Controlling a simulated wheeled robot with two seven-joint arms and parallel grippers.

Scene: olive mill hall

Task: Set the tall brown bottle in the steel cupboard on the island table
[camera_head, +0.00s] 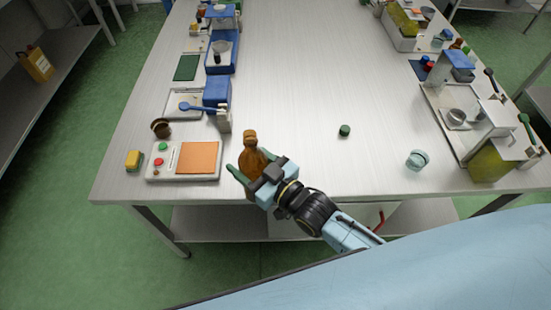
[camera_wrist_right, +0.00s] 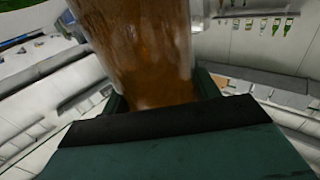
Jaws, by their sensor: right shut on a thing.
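A brown bottle (camera_head: 252,158) with an orange-brown cap is in my right gripper (camera_head: 247,176), upright at the near edge of the steel table (camera_head: 285,75). The fingers are shut around its body. In the right wrist view the brown bottle (camera_wrist_right: 145,50) fills the upper middle, between the dark green fingers of the right gripper (camera_wrist_right: 160,100). I cannot tell whether its base touches the table. My left gripper is not in view. I cannot make out a steel cupboard in these views.
A white panel with an orange pad (camera_head: 198,158) lies left of the bottle, with a yellow block (camera_head: 134,160) beside it. A green cap (camera_head: 344,131) and a pale blue round item (camera_head: 417,160) stand to the right. The table's middle is clear.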

